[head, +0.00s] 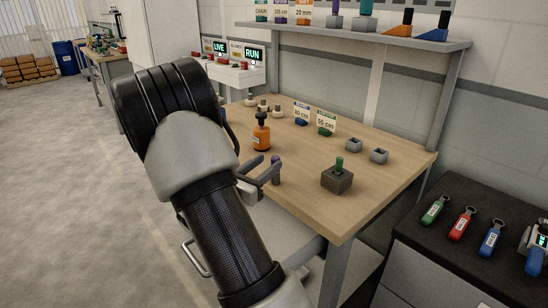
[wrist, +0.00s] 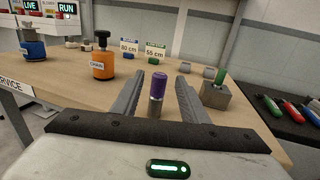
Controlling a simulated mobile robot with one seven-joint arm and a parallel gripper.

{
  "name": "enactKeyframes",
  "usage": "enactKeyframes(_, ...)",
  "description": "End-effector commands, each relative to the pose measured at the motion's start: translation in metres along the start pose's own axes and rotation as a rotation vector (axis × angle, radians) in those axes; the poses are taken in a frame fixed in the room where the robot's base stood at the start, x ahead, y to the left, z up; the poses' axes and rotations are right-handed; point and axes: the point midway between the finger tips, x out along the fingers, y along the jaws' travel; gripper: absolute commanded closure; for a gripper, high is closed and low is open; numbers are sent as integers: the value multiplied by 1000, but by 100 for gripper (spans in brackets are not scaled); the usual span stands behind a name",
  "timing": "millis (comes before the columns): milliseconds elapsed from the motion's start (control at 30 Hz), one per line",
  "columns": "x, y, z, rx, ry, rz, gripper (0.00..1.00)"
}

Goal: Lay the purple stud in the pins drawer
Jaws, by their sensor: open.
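The purple stud (head: 276,160) stands upright near the front edge of the wooden workbench, partly hidden by my gripper in the head view. In the wrist view the purple stud (wrist: 158,84) has a purple top and a grey lower part. My gripper (head: 270,163) is open, with its two grey fingers low over the bench. In the wrist view my gripper (wrist: 164,78) has one finger on each side of the stud, with visible gaps. A white unit with a metal handle (head: 194,264) shows below the bench; I cannot tell whether it is the pins drawer.
An orange bottle (head: 261,136) stands left of the stud. A grey block with a green stud (head: 338,178) stands to the right. Label cards (head: 326,121) and small grey blocks (head: 379,155) are farther back. A dark cabinet with key tags (head: 465,225) is at right.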

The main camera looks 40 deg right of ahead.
Motion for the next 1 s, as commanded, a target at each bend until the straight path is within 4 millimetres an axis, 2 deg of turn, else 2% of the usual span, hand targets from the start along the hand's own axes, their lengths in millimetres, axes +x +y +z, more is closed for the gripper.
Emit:
enactKeyframes(33,-13,1,2,-1,0,5,60)
enactKeyframes(200,-45,1,1,-1,0,3,60)
enactKeyframes(367,-61,0,1,1,0,1,60)
enactKeyframes(467,-65,-8,6,31,15,-27,60)
enactKeyframes(567,-68,-34,20,141,74,-123,60)
enactKeyframes(667,-80,-78,34,342,189,-282,60)
enactKeyframes(733,-98,-110,39,515,294,-408,60)
enactKeyframes(800,-123,-135,39,694,408,-528,60)
enactKeyframes(867,-147,-150,39,849,507,-622,60)
enactKeyframes(1000,-212,-163,41,1212,755,-816,60)
